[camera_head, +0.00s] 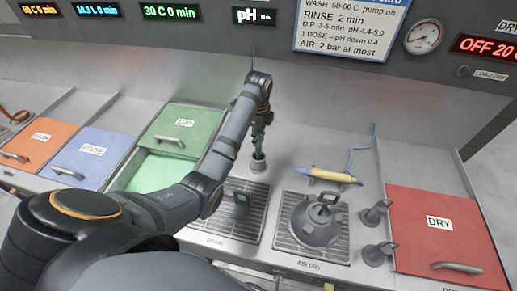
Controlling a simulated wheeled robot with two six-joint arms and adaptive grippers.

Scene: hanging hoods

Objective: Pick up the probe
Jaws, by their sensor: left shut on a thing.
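My left arm reaches in from the left. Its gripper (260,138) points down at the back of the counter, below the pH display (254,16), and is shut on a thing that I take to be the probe. The probe is almost wholly hidden by the fingers. A small grey cup-like holder (258,164) stands directly under the fingertips. I cannot tell whether the probe is still inside it. My right gripper is not in view.
Left are orange, blue and green lidded basins, the green lid (178,130) set back from its open basin. Right are a drain grate, a grey hood-like part (314,222) on the air-dry grate, a yellow tool (330,175) with blue hose, grey knobs and a red DRY lid (440,236).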

